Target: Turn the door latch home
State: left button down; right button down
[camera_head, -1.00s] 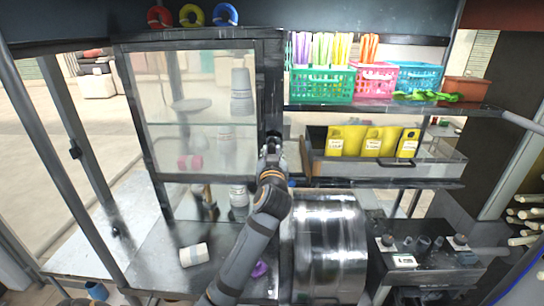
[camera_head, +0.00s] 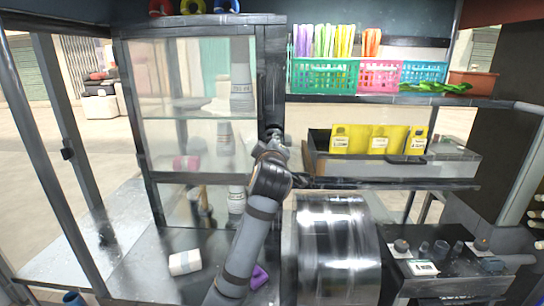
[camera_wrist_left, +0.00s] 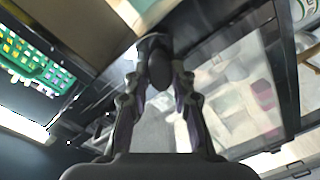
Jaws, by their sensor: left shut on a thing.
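The glass-fronted cabinet door (camera_head: 262,85) has a dark frame and stands at left of centre in the head view. The dark latch knob (camera_wrist_left: 158,66) sits on the frame at the door's right edge, between my left fingertips in the left wrist view. My left gripper (camera_head: 273,143) is shut on this latch, and its fingers (camera_wrist_left: 157,88) lie on either side of it. In the head view the gripper and arm cover most of the latch, so its exact angle is hard to tell. My right gripper is not in view.
Right of the door are a shelf with green (camera_head: 318,78), pink (camera_head: 380,78) and blue baskets and a drawer (camera_head: 390,166) with yellow packets. Below are a shiny metal drum (camera_head: 335,250) and a control panel (camera_head: 440,262). A white cup (camera_head: 185,262) lies at lower left.

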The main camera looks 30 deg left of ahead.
pick_arm(q)
jog(key=n+b, duration=0.6)
jog(key=shift+f+h, duration=0.1)
jog(key=shift+h, duration=0.2)
dwell(0.5)
jog(key=c, duration=1.4)
grip_release()
jog(key=shift+o, duration=1.4)
jog(key=shift+w, duration=0.25)
jog(key=shift+s, duration=0.1)
